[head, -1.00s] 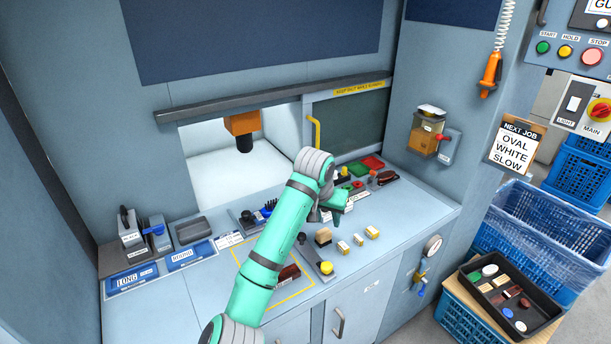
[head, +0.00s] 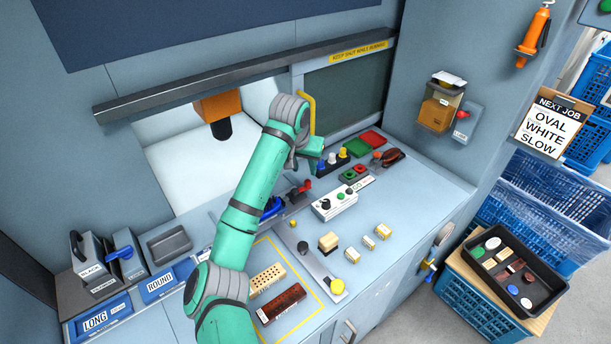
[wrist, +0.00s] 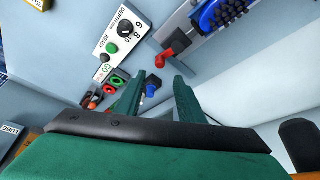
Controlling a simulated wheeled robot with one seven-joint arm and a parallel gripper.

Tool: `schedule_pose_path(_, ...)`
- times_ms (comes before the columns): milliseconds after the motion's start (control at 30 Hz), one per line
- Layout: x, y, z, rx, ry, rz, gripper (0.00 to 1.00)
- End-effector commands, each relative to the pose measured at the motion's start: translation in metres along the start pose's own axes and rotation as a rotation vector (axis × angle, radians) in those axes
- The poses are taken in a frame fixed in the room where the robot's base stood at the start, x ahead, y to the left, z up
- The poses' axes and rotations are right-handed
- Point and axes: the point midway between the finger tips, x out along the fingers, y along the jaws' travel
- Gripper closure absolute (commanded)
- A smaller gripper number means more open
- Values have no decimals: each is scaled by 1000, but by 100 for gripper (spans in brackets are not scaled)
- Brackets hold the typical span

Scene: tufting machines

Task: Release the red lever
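A small red lever (head: 304,186) on a dark mount stands on the bench, beside a blue brush-like part (head: 272,207). In the wrist view the red lever (wrist: 166,58) shows upper centre, beyond the fingertips and clear of them. My gripper (wrist: 157,84) is open there, its two green fingers apart with nothing held. A blue-topped knob (wrist: 152,87) shows in the gap between the fingers, further off. In the head view my gripper (head: 314,152) hangs above and behind the red lever, close to the window; my wrist hides part of it.
A white control box (head: 338,203) with knobs is right of the lever. A yellow window handle (head: 312,112) and a row of coloured knobs (head: 331,160) are close to my gripper. Another red lever (head: 462,114) is on the wall dispenser. Several small blocks (head: 367,243) lie in front.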

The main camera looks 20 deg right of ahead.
Motion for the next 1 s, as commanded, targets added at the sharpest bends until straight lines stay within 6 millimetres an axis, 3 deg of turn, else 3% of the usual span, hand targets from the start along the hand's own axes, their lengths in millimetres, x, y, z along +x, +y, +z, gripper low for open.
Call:
schedule_pose_path(300,56,0,0,0,-2,-1,65)
schedule_pose_path(500,81,0,0,0,0,-1,65)
schedule_pose_path(933,91,0,0,0,1,0,65)
schedule_pose_path(967,91,0,0,0,0,0,67)
schedule_pose_path(1000,91,0,0,0,0,0,77)
